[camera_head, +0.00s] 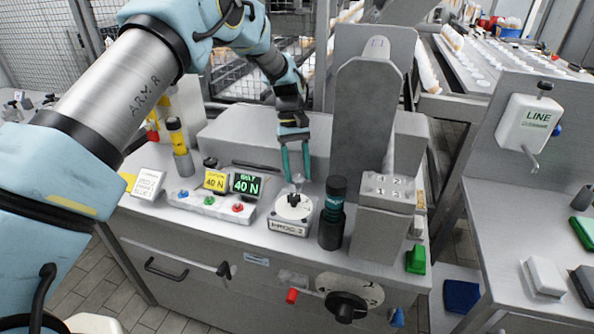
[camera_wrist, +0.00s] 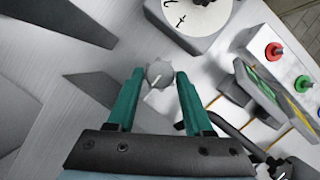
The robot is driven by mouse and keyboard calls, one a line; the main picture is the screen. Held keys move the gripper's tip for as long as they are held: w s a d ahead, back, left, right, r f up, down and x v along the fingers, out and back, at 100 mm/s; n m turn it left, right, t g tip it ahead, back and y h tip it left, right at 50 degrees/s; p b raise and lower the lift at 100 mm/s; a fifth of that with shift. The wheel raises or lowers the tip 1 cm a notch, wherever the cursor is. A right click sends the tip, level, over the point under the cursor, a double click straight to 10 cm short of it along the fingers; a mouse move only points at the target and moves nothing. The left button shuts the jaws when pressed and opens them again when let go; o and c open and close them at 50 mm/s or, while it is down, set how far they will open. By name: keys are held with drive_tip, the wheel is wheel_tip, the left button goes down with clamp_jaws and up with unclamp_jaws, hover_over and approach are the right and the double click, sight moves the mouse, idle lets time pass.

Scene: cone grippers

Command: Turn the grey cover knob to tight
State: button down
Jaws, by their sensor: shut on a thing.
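The grey cover knob (camera_wrist: 160,72) is small and round, with a pale pointer line that slants toward the lower left in the wrist view. My gripper (camera_wrist: 159,78) has its two teal fingers on either side of the knob and is shut on it. In the head view my gripper (camera_head: 296,177) points down at the machine top, just behind a white dial block. The knob (camera_head: 298,179) is tiny there and partly hidden by the fingers. I cannot read any tight or loose mark beside it.
The white dial block (camera_head: 292,225) stands close in front of my fingers. A black and teal cylinder (camera_head: 332,215) is to its right. A panel with red and green buttons (camera_head: 212,204) and two 40 N displays (camera_head: 246,184) is to its left. A tall grey housing (camera_head: 362,110) rises behind.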

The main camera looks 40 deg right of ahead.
drive_tip(key=shift+c, duration=1.4)
unclamp_jaws()
